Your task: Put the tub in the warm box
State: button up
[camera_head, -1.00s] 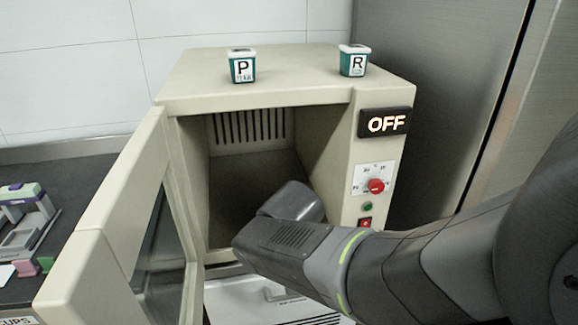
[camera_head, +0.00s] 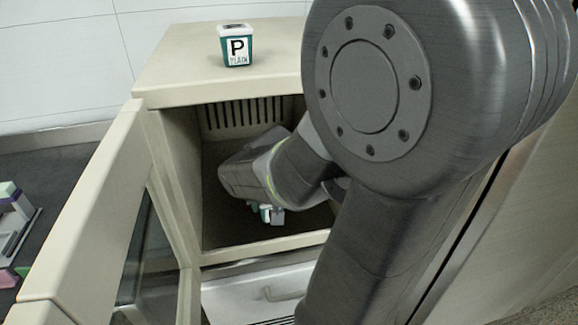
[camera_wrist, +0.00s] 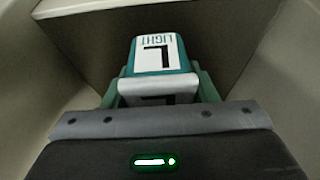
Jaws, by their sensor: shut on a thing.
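The tub (camera_wrist: 158,55) is teal with a white label reading "L LIGHT", upside down in the wrist view. My gripper (camera_wrist: 158,88) is shut on it. In the head view my gripper (camera_head: 265,212) is inside the open warm box (camera_head: 175,85), with a small part of the tub (camera_head: 266,214) showing below my wrist. The beige box has its windowed door (camera_head: 75,235) swung open to the left. I cannot tell whether the tub touches the box floor. My arm hides the right part of the box and its control panel.
A white drawer or tray with a handle (camera_head: 250,292) is below the opening. A dark counter with a small purple and white device (camera_head: 15,215) is at the left.

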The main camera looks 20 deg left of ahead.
jog(key=w+a, duration=0.1)
jog(key=w, duration=0.2)
jog(key=w+a+f, duration=0.1)
jog(key=w+a, duration=0.1)
jog(key=w, duration=0.1)
jog(key=w+a+f, duration=0.1)
jog(key=w+a, duration=0.1)
jog(key=shift+w+a+f, duration=0.1)
jog(key=shift+w+a, duration=0.1)
jog(key=shift+w, duration=0.2)
notch_tip(320, 180, down, 4)
jog(key=shift+f, duration=0.25)
jog(key=shift+w+a+f, duration=0.1)
jog(key=shift+w+f, duration=0.1)
jog(key=shift+f, duration=0.1)
jog(key=shift+f+b, duration=0.15)
jog(key=shift+b, duration=0.2)
jog(key=o, duration=1.1)
jog(key=shift+c, duration=0.2)
